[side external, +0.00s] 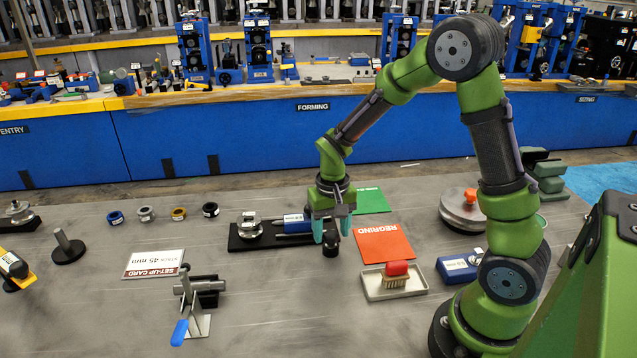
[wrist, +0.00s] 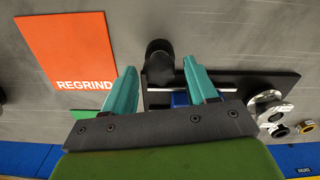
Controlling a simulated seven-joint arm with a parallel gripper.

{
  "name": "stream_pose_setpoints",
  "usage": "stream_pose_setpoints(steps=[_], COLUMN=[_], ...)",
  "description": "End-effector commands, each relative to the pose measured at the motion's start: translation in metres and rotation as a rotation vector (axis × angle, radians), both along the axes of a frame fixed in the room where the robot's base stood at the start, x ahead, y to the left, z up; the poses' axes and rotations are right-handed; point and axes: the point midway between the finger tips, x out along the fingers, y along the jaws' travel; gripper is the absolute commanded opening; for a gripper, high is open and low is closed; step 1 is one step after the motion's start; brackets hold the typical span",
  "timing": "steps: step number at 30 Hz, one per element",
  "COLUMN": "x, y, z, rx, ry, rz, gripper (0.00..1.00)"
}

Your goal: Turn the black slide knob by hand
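The black slide knob (side external: 330,246) sits at the right end of a slide fixture on a long black base plate (side external: 240,243). In the wrist view the knob (wrist: 159,50) shows between and slightly beyond my fingertips. My gripper (side external: 332,234) points down above the knob. Its two teal fingers are open, one on each side of the knob, with gaps visible in the wrist view (wrist: 159,70). I cannot tell how far down the fingers reach around it.
An orange REGRIND card (side external: 383,245) and a green card (side external: 371,200) lie to the right. A blue-handled clamp (side external: 181,331) and set-up card (side external: 153,264) are left. The front middle table is clear.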

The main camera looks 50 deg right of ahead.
Motion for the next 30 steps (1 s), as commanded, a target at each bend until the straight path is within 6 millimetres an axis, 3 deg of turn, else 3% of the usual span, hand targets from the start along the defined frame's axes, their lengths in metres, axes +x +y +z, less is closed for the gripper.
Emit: stream_pose_setpoints(steps=[8,17,25,30], x=[0.000,0.000,0.000,0.000], y=[0.000,0.000,0.000,0.001], z=[0.003,0.020,0.020,0.020], rx=[0.000,0.000,0.000,-0.001], ry=[-0.001,-0.001,0.000,0.000], rz=[-0.001,0.000,-0.009,-0.236], gripper=[0.57,0.57,0.57,0.57])
